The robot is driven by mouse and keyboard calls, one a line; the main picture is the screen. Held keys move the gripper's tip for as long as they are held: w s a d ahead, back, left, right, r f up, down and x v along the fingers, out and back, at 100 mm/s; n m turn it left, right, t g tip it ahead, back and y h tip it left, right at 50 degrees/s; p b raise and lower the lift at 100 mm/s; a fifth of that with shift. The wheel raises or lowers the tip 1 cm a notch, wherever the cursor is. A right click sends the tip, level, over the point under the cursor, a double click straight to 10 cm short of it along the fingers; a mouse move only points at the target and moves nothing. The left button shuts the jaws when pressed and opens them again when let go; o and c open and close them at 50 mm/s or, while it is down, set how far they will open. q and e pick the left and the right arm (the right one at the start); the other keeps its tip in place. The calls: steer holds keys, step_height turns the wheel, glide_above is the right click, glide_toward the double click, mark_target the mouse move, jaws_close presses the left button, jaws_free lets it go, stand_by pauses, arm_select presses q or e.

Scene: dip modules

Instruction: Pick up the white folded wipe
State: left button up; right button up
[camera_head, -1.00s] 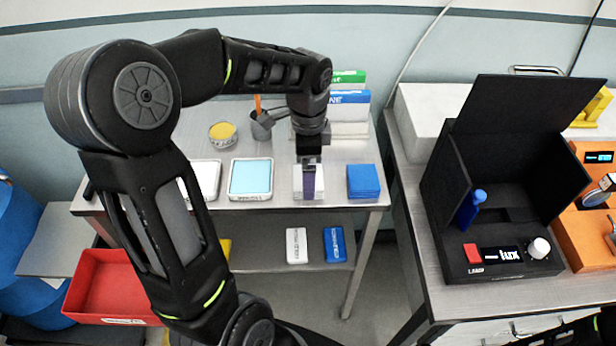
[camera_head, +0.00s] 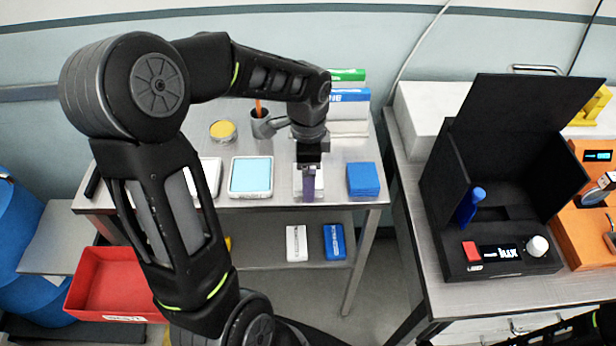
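The white folded wipe (camera_head: 298,183) lies on the metal cart's top, between the light-blue-topped tray and a blue folded stack. My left arm comes in from the left and bends down over it. My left gripper (camera_head: 309,190) points downward at the wipe and hides much of its middle. A narrow purple strip shows at the fingertips, in front of the white. I cannot tell whether the fingers are open or shut on the wipe. The wipe shows no clear lift off the cart. My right gripper is out of view; only a dark part of that arm shows at bottom right.
The blue stack (camera_head: 363,180) sits close on the right, the light-blue-topped tray (camera_head: 250,177) on the left. White and blue packets lie on the lower shelf. A black open-lidded device (camera_head: 505,262) stands on the right bench.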

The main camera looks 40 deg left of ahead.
arm_select(q)
steer(key=c, duration=0.9)
steer(key=shift+r, duration=0.15)
steer(key=shift+c, duration=0.2)
step_height(320, 180, up, 10)
steer(key=b, duration=0.1)
